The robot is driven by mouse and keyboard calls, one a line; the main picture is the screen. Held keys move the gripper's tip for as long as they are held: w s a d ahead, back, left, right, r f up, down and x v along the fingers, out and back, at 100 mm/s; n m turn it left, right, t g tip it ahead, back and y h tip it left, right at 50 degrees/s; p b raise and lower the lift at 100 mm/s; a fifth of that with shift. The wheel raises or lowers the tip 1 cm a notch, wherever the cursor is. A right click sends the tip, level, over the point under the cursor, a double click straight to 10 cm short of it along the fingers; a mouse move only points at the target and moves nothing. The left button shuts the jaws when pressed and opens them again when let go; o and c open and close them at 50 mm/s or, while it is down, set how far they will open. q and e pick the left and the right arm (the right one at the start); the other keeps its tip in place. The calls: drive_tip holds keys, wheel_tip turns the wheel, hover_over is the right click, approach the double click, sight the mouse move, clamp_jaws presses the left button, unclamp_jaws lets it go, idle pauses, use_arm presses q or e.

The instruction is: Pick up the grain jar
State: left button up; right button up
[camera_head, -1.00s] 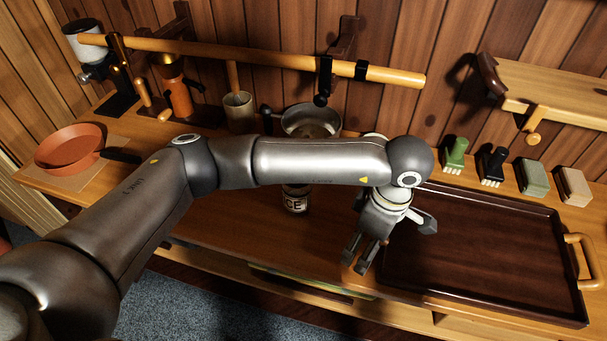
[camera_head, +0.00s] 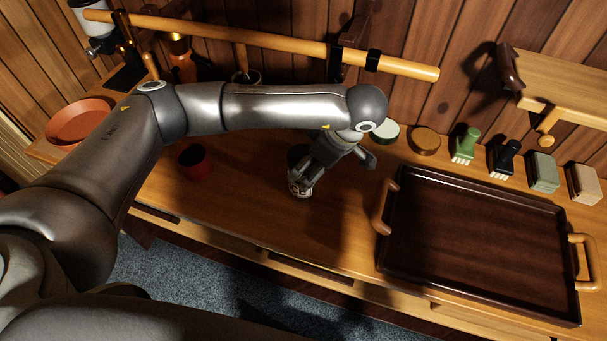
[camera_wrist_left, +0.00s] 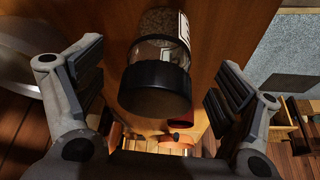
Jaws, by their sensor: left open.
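The grain jar (camera_head: 299,190) is a small clear jar with a black lid and a white label, of which "CE" shows. It stands on the wooden counter left of the tray, partly hidden by my gripper in the head view. In the left wrist view the jar (camera_wrist_left: 158,50) shows grain inside, with its black lid (camera_wrist_left: 155,88) facing the camera. My left gripper (camera_head: 308,180) is open at the jar, with one finger on each side of it. In the wrist view gaps show between the fingers and the lid. My right gripper is not in view.
A dark tray (camera_head: 470,298) with wooden handles lies to the right. Brushes (camera_head: 465,145) and blocks (camera_head: 543,172) line the wall. A dark red cup (camera_head: 195,162) stands left of the jar. A wooden rail (camera_head: 270,38) runs above the counter.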

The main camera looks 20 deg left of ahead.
sight(302, 155)
use_arm(q)
drive_tip(key=a, duration=0.1)
drive_tip(key=a+p, duration=0.1)
drive_tip(key=w+a, duration=0.1)
drive_tip(key=shift+a+r, duration=0.15)
drive_tip(key=shift+r, duration=0.1)
drive_tip(key=x, duration=0.2)
drive_tip(key=shift+a+f+p, duration=0.1)
drive_tip(key=shift+f+p, duration=0.3)
drive_tip(key=shift+f, duration=0.3)
drive_tip(key=shift+c, duration=0.2)
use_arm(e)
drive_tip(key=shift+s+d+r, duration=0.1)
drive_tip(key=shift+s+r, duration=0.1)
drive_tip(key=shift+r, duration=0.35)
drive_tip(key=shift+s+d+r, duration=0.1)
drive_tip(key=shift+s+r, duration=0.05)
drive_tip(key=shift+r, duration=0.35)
use_arm(q)
drive_tip(key=c, duration=1.9)
drive_tip(key=shift+w, duration=0.1)
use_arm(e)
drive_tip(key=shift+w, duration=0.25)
use_arm(q)
drive_tip(key=shift+r, duration=0.15)
